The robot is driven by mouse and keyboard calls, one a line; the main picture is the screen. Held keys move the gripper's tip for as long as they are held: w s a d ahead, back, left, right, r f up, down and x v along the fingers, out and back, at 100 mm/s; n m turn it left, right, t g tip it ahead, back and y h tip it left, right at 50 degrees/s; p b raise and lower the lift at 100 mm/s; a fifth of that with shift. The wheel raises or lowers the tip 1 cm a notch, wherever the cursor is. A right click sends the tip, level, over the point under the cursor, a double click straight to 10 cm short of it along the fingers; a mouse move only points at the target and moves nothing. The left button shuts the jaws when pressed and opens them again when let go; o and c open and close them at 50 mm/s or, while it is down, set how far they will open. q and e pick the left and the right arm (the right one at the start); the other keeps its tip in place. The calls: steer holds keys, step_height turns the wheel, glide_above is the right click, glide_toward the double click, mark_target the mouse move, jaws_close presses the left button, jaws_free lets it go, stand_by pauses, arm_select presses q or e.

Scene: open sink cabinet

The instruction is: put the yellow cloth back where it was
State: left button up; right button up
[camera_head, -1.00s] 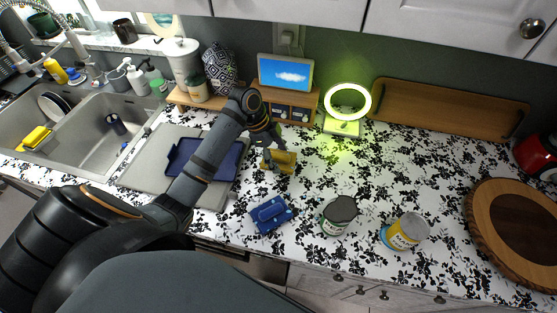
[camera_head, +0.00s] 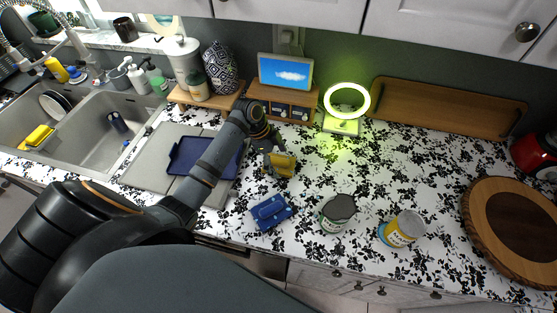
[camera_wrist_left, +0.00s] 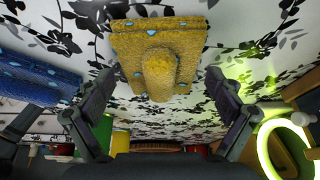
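The yellow cloth (camera_head: 284,165) lies folded on the patterned counter, right of the grey mat. In the left wrist view the yellow cloth (camera_wrist_left: 158,55) is dotted with blue and has a raised ridge in its middle. My left gripper (camera_head: 271,158) is over it. In the left wrist view my left gripper (camera_wrist_left: 159,82) has its fingers wide apart, one to each side of the cloth, with a gap to each. A blue cloth (camera_head: 270,212) lies nearer the front edge and also shows in the left wrist view (camera_wrist_left: 38,78). My right gripper is not in view.
A grey mat (camera_head: 150,165) with a dark blue tray (camera_head: 188,158) lies to the left, beside the sink (camera_head: 95,135). Two cans (camera_head: 337,215) (camera_head: 403,229) stand at front right. A lit ring lamp (camera_head: 347,99) and a small shelf (camera_head: 262,92) stand behind. The right-middle counter is clear.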

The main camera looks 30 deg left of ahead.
arm_select(q)
steer(key=shift+r, duration=0.25)
steer(key=b+v, duration=0.2)
steer(key=v, duration=1)
steer(key=shift+b, duration=0.3)
steer(key=shift+f, duration=0.15)
